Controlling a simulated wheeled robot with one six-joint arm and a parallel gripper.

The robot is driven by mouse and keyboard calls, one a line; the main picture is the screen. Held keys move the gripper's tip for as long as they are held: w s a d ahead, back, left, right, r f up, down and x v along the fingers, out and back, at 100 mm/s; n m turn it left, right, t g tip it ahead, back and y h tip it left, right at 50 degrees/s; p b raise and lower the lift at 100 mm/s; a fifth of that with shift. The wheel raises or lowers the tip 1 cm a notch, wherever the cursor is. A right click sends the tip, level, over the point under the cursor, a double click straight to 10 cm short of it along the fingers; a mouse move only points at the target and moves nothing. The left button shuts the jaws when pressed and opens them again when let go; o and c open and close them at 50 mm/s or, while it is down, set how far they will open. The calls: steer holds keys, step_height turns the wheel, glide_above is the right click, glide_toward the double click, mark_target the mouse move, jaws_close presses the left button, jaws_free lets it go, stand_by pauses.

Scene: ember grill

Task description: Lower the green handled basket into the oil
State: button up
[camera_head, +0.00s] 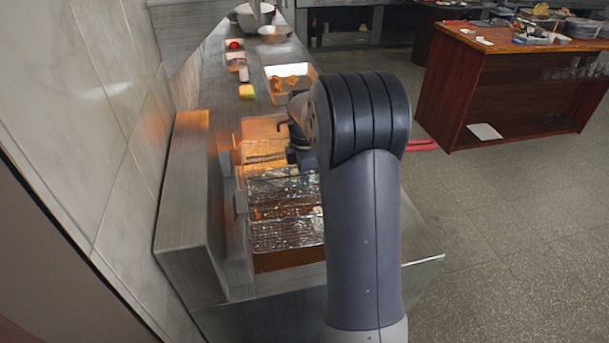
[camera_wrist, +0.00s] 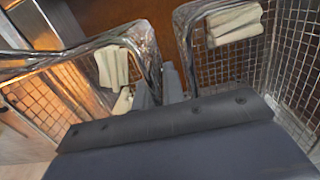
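Two wire mesh baskets show in the head view, a nearer basket (camera_head: 287,234) and a farther basket (camera_head: 280,187), at the fryer. I see no green handle, so I cannot tell which basket is the green handled one. Brown oil (camera_head: 285,261) shows by the nearer basket; brown also fills the top of the wrist view. My gripper (camera_wrist: 172,88) is low over the fryer between wire mesh walls, near shiny bent bars and cream ridged blocks. My arm hides its fingertips in the head view. Whether it is open or touching a handle is unclear.
A steel side wall (camera_head: 183,185) stands left of the fryer.

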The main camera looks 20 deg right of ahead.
jaws_close()
steer(key=shift+o, duration=2.2)
jaws_free()
step_height(320, 180, up, 11)
steer(key=shift+f, duration=0.1)
step_height(320, 180, down, 11)
steer(key=shift+r, duration=0.15)
step_height(320, 180, up, 8)
steer(key=shift+f, duration=0.15)
